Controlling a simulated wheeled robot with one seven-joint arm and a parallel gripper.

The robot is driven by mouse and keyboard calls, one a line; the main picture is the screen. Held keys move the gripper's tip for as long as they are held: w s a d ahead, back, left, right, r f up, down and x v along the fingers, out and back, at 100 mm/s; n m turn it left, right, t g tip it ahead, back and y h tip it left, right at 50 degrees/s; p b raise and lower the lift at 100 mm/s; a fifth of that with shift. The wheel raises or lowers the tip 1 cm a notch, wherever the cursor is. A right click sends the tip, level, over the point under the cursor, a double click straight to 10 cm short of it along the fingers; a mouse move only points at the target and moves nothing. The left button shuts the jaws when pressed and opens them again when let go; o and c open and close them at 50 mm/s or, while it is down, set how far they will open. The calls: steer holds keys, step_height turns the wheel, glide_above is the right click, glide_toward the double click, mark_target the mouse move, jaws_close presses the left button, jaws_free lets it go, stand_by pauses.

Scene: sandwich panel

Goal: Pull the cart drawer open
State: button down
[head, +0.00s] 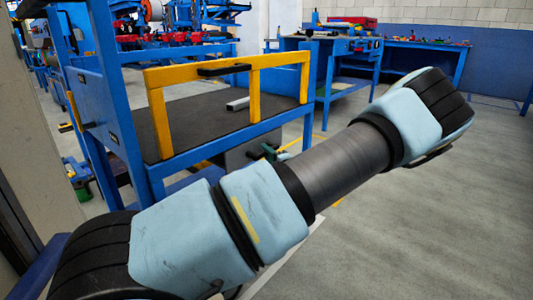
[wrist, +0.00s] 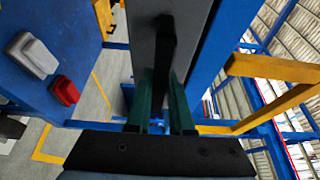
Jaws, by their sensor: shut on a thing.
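The blue cart (head: 135,130) stands left of centre in the head view, with a dark shelf and a yellow rail. A grey drawer (head: 238,158) hangs under the shelf, partly hidden by my arm. In the wrist view the grey drawer front (wrist: 146,40) fills the upper middle, with a black bar handle (wrist: 166,40) on it. My gripper (wrist: 162,82) has green fingers, one on each side of the handle, and is shut on it. In the head view the green gripper (head: 268,153) shows small beside the drawer, mostly behind my arm. How far the drawer is out cannot be told.
The yellow rail (head: 228,72) with a black handle runs above the shelf. A blue panel (wrist: 50,60) with a white switch (wrist: 34,54) and a red switch (wrist: 65,91) is at left in the wrist view. Workbenches (head: 410,58) stand behind. Grey floor (head: 440,220) at right is clear.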

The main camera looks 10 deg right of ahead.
stand_by(0.9)
steer(key=s+d+p, duration=0.6)
steer(key=s+d, duration=0.9)
steer(key=s, duration=0.2)
steer(key=shift+p, duration=0.35)
steer(key=shift+d, duration=0.1)
steer(key=c, duration=0.8)
jaws_free()
steer(key=shift+s, duration=0.1)
steer(key=p+v, duration=0.1)
steer(key=v, duration=0.9)
steer(key=shift+s, duration=0.3)
steer(key=shift+d, duration=0.15)
